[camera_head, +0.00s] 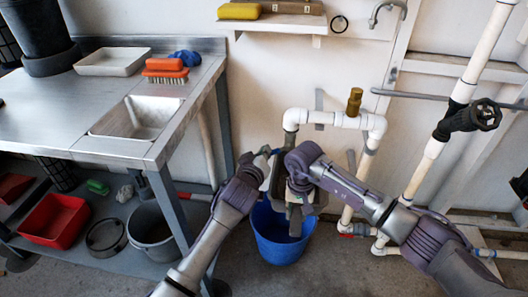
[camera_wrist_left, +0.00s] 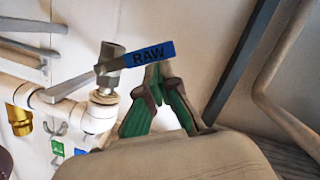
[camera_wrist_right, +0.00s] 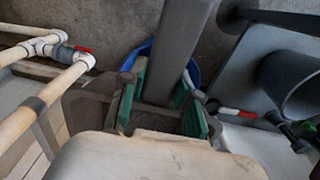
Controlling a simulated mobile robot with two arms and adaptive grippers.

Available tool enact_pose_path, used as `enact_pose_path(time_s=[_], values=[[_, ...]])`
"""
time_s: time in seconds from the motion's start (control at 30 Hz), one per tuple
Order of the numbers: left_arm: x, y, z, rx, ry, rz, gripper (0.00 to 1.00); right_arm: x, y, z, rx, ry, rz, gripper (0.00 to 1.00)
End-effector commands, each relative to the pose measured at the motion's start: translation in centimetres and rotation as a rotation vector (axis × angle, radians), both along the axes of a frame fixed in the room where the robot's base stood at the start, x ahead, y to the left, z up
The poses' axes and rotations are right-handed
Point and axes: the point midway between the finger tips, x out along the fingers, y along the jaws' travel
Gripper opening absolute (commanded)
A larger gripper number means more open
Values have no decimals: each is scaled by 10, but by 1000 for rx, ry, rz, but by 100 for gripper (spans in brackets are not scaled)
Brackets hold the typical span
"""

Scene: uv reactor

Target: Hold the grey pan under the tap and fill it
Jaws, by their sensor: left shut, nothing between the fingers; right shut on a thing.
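The tap (camera_wrist_left: 110,70) has a lever with a blue sleeve marked RAW (camera_wrist_left: 150,54) in the left wrist view. My left gripper (camera_wrist_left: 156,78) is shut and empty, its green fingertips right at the blue sleeve; I cannot tell whether they touch. In the head view my left gripper (camera_head: 264,154) is beside the right one, below the white pipe's left elbow. My right gripper (camera_wrist_right: 158,95) is shut on the grey pan's long handle (camera_wrist_right: 182,45). The handle also shows in the head view (camera_head: 295,221), pointing down. The pan's inside is hidden, and I see no water.
A blue bucket (camera_head: 272,249) stands on the floor below my grippers. White pipes (camera_head: 335,119) with a brass valve (camera_head: 354,102) run along the wall. A steel sink table (camera_head: 60,112) is at left, with a grey bucket (camera_head: 151,238) and red tub (camera_head: 52,222) on its lower shelf.

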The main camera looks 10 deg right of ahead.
Motion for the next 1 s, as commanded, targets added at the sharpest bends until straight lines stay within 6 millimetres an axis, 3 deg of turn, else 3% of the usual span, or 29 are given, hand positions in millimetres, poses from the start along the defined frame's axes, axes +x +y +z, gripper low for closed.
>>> enact_pose_path(time_s=[0.17, 0.5, 0.67, 0.8, 1.0], values=[[-2, -6, -14, -102, 34, 2, 0, 1, 0, 1, 0, -2, 0, 0], [-2, -5, -13, -106, 33, 2, 0, 1, 0, 1, 0, -2, 0, 0], [1, 4, -5, -105, 30, 3, 0, 1, 0, 1, 0, -2, 0, 0], [7, 23, 14, -105, 29, 4, 0, 1, 0, 1, 0, -2, 0, 0], [-29, 40, 18, -108, 35, 1, 0, 1, 0, 1, 0, -2, 0, 0]])
